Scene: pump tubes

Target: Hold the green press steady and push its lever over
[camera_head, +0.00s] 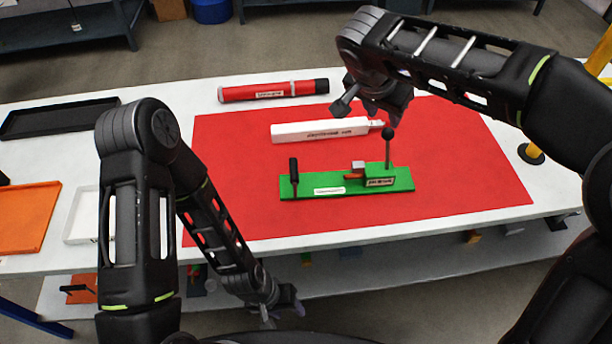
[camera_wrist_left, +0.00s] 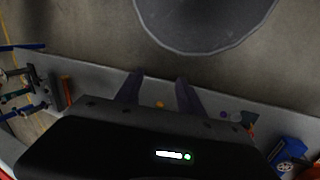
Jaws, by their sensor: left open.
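The green press (camera_head: 325,181) lies on the red mat (camera_head: 455,190) in the head view. Its lever (camera_head: 388,150), a thin grey rod with a dark ball on top, stands upright near its right end. A black upright handle (camera_head: 294,172) is at its left end. My right gripper (camera_head: 370,110) is above and behind the press, near the lever's ball, with its fingers apart and nothing seen between them. My left gripper (camera_head: 284,308) hangs low in front of the table edge, open and empty. It also shows in the left wrist view (camera_wrist_left: 160,90), apart from the press.
A white pump tube (camera_head: 320,131) lies behind the press, and a red tube (camera_head: 268,92) lies further back. A black tray (camera_head: 58,119), an orange tray (camera_head: 25,215) and a white tray (camera_head: 82,213) are at the left. The mat's front strip is clear.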

